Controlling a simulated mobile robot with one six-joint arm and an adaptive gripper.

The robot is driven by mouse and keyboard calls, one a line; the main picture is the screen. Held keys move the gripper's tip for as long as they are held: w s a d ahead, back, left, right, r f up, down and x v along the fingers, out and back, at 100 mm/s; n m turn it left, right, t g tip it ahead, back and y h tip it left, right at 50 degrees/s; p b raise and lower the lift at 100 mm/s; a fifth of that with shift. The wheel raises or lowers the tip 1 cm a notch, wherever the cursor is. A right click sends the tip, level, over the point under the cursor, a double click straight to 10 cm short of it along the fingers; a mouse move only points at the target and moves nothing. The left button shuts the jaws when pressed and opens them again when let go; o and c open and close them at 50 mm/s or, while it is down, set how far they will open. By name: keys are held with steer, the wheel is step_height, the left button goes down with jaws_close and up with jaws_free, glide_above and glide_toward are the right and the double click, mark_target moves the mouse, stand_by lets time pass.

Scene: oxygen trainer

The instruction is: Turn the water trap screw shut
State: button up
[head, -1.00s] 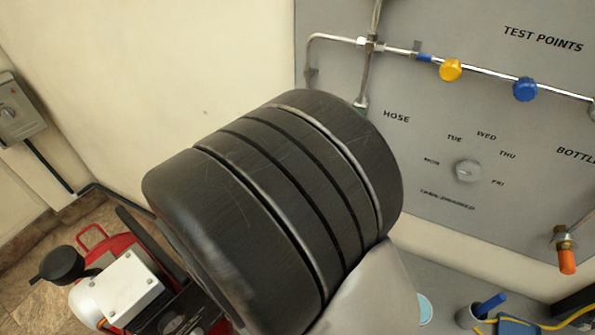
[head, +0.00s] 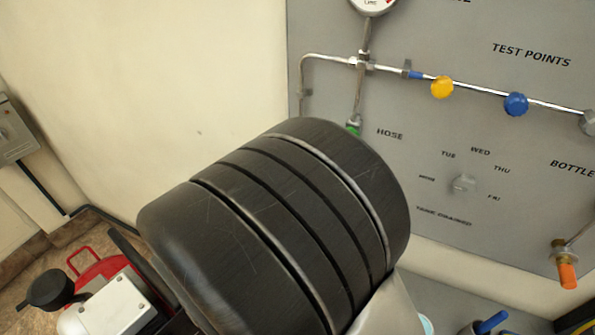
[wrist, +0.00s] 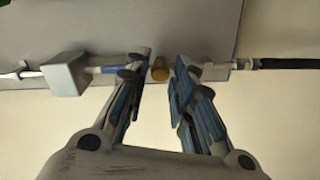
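In the wrist view, a small brass-coloured round piece (wrist: 160,70) sits on a pipe line at the panel's lower edge. It may be the water trap screw; I cannot tell for sure. My gripper (wrist: 162,73) is open, with its blue-padded fingers to the left and right of this piece. A narrow gap shows between the fingertips, and I see no grip on anything. In the head view my own dark arm link hides the gripper and this part of the panel.
A grey block (wrist: 65,74) sits left of the fingers, and a black hose (wrist: 290,64) runs off right. The panel (head: 420,180) carries a yellow knob (head: 442,87), a blue knob (head: 516,104), a dial (head: 464,184) and an orange-tipped fitting (head: 567,272). Red equipment (head: 100,268) stands lower left.

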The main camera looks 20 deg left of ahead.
steer(key=shift+o, duration=1.1)
